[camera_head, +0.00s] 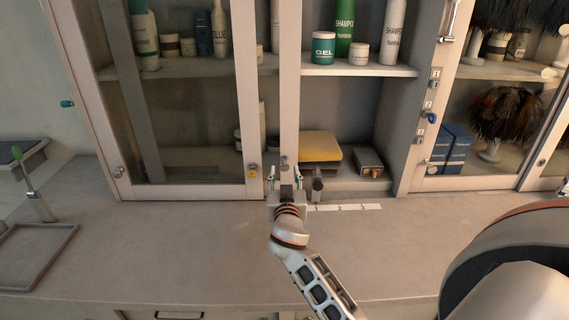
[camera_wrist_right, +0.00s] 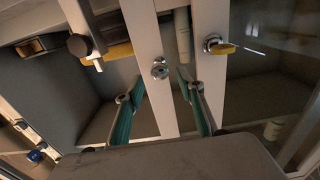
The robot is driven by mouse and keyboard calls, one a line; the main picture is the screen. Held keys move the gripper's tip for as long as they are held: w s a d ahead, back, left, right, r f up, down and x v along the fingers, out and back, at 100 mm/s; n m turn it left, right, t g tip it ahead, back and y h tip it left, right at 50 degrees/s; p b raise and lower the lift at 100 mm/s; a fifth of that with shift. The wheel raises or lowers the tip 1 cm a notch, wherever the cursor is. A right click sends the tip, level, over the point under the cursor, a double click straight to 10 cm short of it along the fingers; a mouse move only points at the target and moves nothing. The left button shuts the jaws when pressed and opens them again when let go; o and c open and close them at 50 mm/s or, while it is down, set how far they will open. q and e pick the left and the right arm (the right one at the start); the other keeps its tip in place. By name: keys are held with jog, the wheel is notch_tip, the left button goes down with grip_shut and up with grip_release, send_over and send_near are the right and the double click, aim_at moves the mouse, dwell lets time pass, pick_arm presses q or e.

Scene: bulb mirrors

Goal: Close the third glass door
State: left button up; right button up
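A cabinet has light-framed glass doors. A closed-looking glass door (camera_head: 190,130) with a gold key lock (camera_head: 252,168) is on the left. Right of it is a narrow upright door frame (camera_head: 289,110) with a round lock (camera_head: 284,163); the lock also shows in the right wrist view (camera_wrist_right: 160,70). The compartment to its right is uncovered. I cannot tell from the frames which door counts as third. My right gripper (camera_head: 285,177) is at the foot of this frame. In the wrist view its fingers (camera_wrist_right: 160,98) are apart, on either side of the frame. My left gripper is not in view.
A black knob (camera_head: 317,185) stands just right of my gripper. The open compartment holds a yellow-topped item (camera_head: 319,147) and a small box (camera_head: 369,163). Bottles and jars stand above. A white strip (camera_head: 345,207) lies on the counter (camera_head: 180,240). A metal tray (camera_head: 35,262) is far left.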

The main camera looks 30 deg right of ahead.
aim_at(284, 167)
jog(key=shift+p+x, duration=0.3)
jog(key=shift+x, duration=2.15)
grip_shut()
